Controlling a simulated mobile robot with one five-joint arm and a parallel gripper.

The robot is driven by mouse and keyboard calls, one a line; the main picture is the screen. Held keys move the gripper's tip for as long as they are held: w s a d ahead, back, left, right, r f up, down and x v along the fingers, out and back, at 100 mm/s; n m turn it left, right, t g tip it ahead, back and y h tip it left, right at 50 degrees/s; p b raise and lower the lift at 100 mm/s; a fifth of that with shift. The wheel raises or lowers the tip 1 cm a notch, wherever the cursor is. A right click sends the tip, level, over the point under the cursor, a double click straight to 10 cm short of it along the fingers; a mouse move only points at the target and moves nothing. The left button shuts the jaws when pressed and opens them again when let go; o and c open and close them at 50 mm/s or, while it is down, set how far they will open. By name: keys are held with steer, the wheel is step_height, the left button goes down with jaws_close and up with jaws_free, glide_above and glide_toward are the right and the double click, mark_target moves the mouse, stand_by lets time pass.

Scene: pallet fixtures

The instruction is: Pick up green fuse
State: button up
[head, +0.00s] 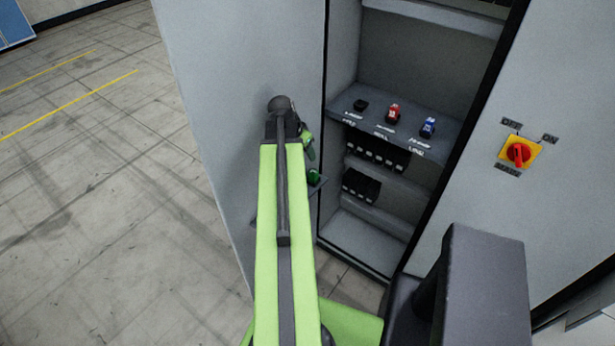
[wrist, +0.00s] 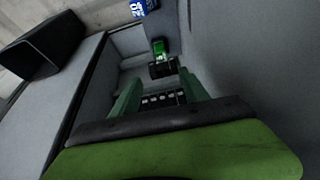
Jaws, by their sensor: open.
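In the head view my gripper (head: 308,146) is just above the fuse and mostly hidden behind the arm. It appears apart from the fuse.
The open cabinet has a shelf (head: 376,106) with a black piece (head: 360,105), a red fuse (head: 393,113) and a blue fuse (head: 428,127). Black blocks (head: 377,152) sit below. A red rotary switch (head: 518,153) is on the right panel. Open floor (head: 90,180) lies left.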

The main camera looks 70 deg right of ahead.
steer(key=b, duration=1.1)
glide_toward(314, 171)
steer(key=x, duration=0.5)
steer(key=shift+a+f, duration=0.2)
steer(key=shift+a, duration=0.05)
steer(key=shift+d+f, duration=0.1)
steer(key=shift+f, duration=0.05)
steer(key=b+x, duration=0.5)
steer(key=shift+d, duration=0.1)
steer(key=shift+c, duration=0.4)
jaws_close()
